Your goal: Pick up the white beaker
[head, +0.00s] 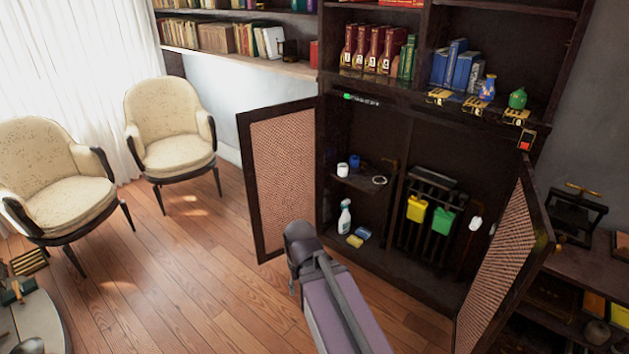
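A small white cup-like vessel (342,170), which looks like the white beaker, stands upright on the left shelf inside the open cabinet. My arm reaches up from the bottom middle of the head view, in front of the cabinet and below the beaker. I see only its links and a dark rounded joint. My gripper's fingers do not show. The beaker is apart from my arm and not covered by it.
The left cabinet door (285,170) and right door (505,255) stand open on either side. A spray bottle (345,217), a yellow sponge (355,241) and a blue item (363,233) sit on the cabinet floor. Two cream armchairs (172,115) stand left; wooden floor (190,265) is clear between.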

